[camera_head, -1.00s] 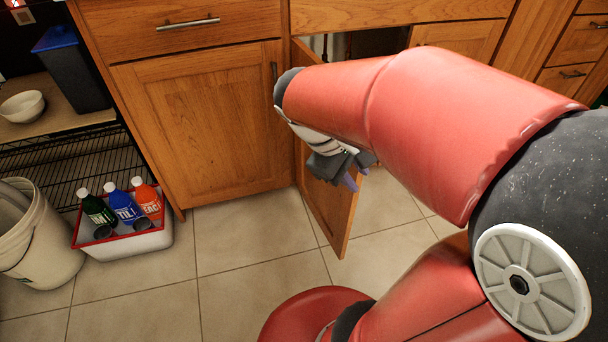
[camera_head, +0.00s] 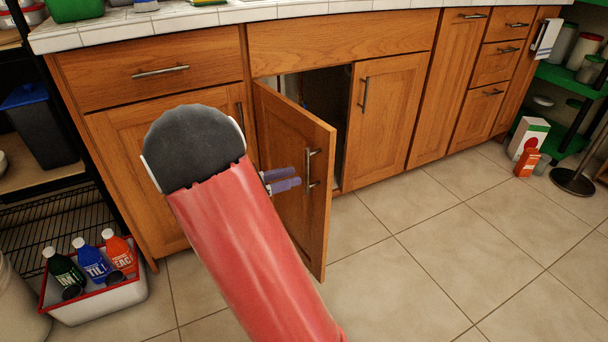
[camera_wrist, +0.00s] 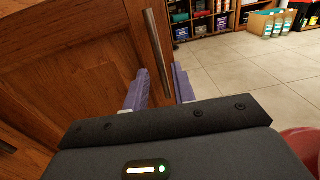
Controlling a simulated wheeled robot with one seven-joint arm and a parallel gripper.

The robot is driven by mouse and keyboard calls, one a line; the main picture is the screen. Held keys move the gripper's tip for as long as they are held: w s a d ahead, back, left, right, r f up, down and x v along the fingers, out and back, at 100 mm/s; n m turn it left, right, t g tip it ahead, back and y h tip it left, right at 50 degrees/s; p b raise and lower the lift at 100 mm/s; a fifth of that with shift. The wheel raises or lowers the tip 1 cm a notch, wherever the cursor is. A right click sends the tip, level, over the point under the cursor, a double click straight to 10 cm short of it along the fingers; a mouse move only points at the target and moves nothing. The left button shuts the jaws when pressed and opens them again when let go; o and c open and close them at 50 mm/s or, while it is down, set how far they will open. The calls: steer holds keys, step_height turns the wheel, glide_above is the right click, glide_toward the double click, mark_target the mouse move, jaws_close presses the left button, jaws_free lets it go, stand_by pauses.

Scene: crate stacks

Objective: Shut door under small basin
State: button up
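The wooden cabinet door (camera_head: 291,215) stands ajar, hinged on its left, with its free edge swung out into the room. Its metal bar handle (camera_head: 308,168) is near that free edge. My gripper (camera_head: 285,180) is at the outer face of this door, just left of the handle in the head view. In the wrist view, the two purple fingers (camera_wrist: 160,72) are spread apart, with the handle (camera_wrist: 155,48) showing between and beyond them. I cannot tell whether they touch it. My red arm hides part of the cabinet front. The basin is not in view.
The dark cabinet opening (camera_head: 335,118) shows behind the door. A closed door (camera_head: 388,120) is right of it, and a closed door (camera_head: 130,160) left. A crate of bottles (camera_head: 100,302) stands at lower left. The tiled floor (camera_head: 430,250) on the right is clear.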

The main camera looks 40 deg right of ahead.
mark_target(307, 194)
steer(key=x, duration=0.5)
steer(key=shift+d, duration=0.2)
jaws_close()
